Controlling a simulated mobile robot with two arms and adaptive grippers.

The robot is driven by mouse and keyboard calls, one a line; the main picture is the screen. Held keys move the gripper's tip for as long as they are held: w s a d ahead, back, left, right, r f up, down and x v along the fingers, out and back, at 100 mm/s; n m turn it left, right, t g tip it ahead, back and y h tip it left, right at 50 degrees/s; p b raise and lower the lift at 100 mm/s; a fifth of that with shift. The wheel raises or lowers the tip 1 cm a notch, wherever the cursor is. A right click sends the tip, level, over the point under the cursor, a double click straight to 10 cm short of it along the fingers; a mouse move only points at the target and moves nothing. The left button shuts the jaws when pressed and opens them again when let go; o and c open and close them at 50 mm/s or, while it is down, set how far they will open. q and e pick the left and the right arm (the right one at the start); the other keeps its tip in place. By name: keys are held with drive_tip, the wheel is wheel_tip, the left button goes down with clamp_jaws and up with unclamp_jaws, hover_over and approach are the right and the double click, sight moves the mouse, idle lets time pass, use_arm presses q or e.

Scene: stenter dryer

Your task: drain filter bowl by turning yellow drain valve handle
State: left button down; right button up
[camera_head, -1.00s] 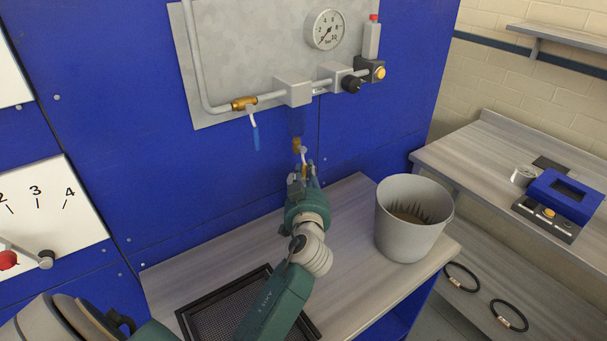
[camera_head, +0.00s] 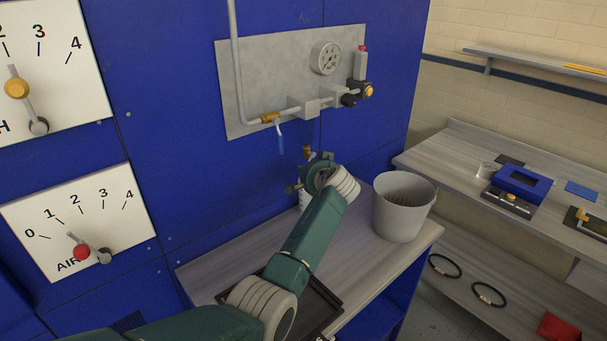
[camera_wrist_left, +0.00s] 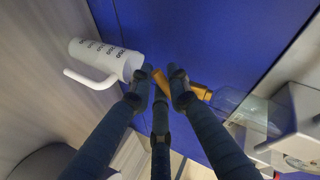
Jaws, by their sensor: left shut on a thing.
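The yellow drain valve handle (camera_wrist_left: 160,80) sits between the fingertips of my left gripper (camera_wrist_left: 162,84) in the left wrist view, and the gripper is shut on it. The brass drain valve (camera_wrist_left: 201,92) joins the clear bluish filter bowl (camera_wrist_left: 238,108). In the head view the brass valve (camera_head: 307,152) shows just above my left gripper (camera_head: 310,170), under the grey filter housing (camera_head: 306,108). My wrist hides the handle and most of the fingers there. My right gripper is not in view.
A grey bucket (camera_head: 403,222) stands on the bench right of my arm. A black mesh tray (camera_head: 322,300) lies under my forearm. A blue-handled lever (camera_head: 281,142) hangs from the pipe at the upper left, close to the gripper. Blue panels back the bench.

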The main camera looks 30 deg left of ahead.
use_arm(q)
drive_tip(key=shift+s+a+r+g, duration=0.15)
drive_tip(key=shift+r+g, duration=0.15)
drive_tip(key=shift+r, duration=0.15)
drive_tip(key=shift+r+m+g, duration=0.15)
drive_tip(key=shift+m+g, duration=0.15)
drive_tip(key=shift+m, duration=0.2)
drive_tip(key=shift+s+r+m+g, duration=0.1)
drive_tip(key=shift+s+m+g, duration=0.05)
drive_tip(key=shift+m+g, duration=0.15)
drive_tip(key=b, duration=0.1)
drive_tip(key=r+m+g+b, duration=0.1)
drive_tip(key=shift+s+a+y+b, duration=0.2)
drive_tip(key=shift+y+b, duration=0.1)
drive_tip(key=shift+y, duration=0.1)
drive_tip(key=shift+r+m+g+b, duration=0.4)
drive_tip(key=shift+g+b, duration=0.2)
drive_tip(key=shift+b, duration=0.4)
drive_tip(key=shift+r+y+b, duration=0.2)
drive_tip(key=shift+y+b, duration=0.1)
drive_tip(key=shift+b, duration=0.05)
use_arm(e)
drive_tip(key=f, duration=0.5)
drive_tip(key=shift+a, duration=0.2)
use_arm(q)
drive_tip(key=shift+r, duration=0.15)
